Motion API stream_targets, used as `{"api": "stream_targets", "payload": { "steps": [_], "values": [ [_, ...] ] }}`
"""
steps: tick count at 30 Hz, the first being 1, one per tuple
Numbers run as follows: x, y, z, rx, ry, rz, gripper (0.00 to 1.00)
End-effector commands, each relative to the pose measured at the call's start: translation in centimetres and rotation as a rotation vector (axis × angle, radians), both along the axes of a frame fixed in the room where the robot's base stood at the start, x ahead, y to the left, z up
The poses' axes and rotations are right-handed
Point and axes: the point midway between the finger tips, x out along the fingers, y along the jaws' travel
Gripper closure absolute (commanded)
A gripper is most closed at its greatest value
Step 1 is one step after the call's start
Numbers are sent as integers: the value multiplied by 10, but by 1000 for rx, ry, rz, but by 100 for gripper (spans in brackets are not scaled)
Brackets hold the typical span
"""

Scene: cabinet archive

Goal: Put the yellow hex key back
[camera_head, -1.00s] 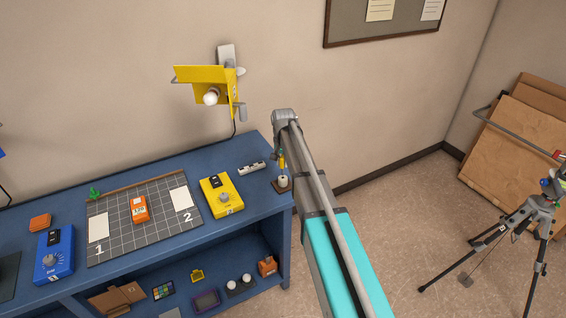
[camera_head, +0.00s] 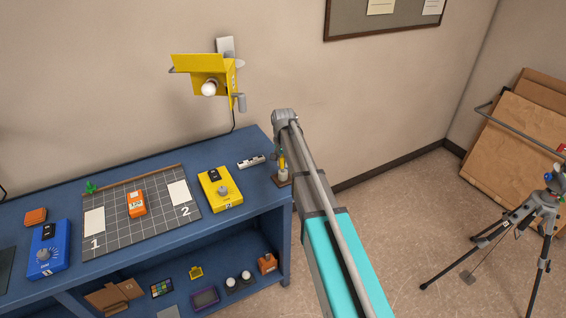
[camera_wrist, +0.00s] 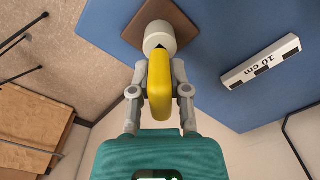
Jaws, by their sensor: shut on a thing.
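The yellow hex key (camera_wrist: 159,85) is held between the two fingers of my gripper (camera_wrist: 160,78) in the wrist view. Its yellow part (camera_head: 282,161) also shows in the head view, beside my arm. A white cylindrical holder (camera_wrist: 158,35) on a brown square base (camera_wrist: 132,33) is right at the key's far end. In the head view the holder (camera_head: 283,174) stands at the bench's right end, just below the key. I cannot tell whether the key's tip is inside the holder. My arm hides most of the gripper there.
The blue bench (camera_head: 246,215) carries a yellow box with a dial (camera_head: 226,200), a black-and-white scale bar (camera_head: 251,161) and a grey grid mat (camera_head: 150,232). A yellow lamp (camera_head: 205,66) hangs on the wall above. A tripod (camera_head: 541,203) stands on the floor at right.

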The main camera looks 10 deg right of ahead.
Motion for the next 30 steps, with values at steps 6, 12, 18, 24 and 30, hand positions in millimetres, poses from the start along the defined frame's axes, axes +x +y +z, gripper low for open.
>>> {"api": "stream_targets", "payload": {
  "steps": [6,12,18,24,30],
  "values": [
    [0,0,-10,0,0,0,100],
    [0,0,-15,0,0,0,100],
    [0,0,-14,0,0,0,51],
    [0,0,-14,0,0,0,37],
    [0,0,-14,0,0,0,28]
  ]
}}
